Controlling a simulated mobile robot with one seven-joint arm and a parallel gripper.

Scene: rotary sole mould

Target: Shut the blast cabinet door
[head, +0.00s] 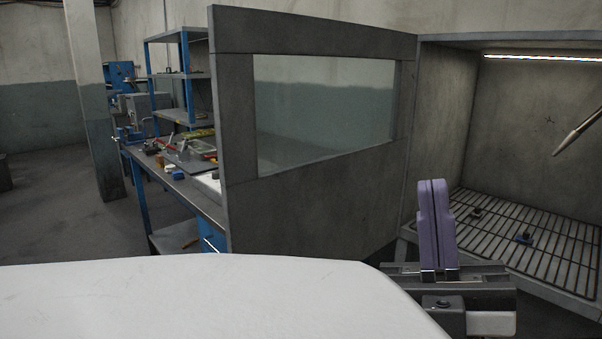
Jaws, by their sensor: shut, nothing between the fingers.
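The blast cabinet door (310,193) is a grey panel with a large window (322,112). It stands wide open, swung out to the left of the cabinet (447,125). Its hinge side meets the cabinet's left front edge. The cabinet interior shows, with a lit strip at the top and a slatted floor grate (535,240). My gripper (434,183) has purple fingers pointing up, pressed together with nothing between them. In the picture it lies right of the door's lower part and in front of the cabinet opening. I cannot tell whether it touches either.
A nozzle (578,132) hangs inside the cabinet at the right. A workbench (178,184) with tools and a blue shelf rack (188,78) stand behind the door's free edge. Open floor (50,220) lies at the left.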

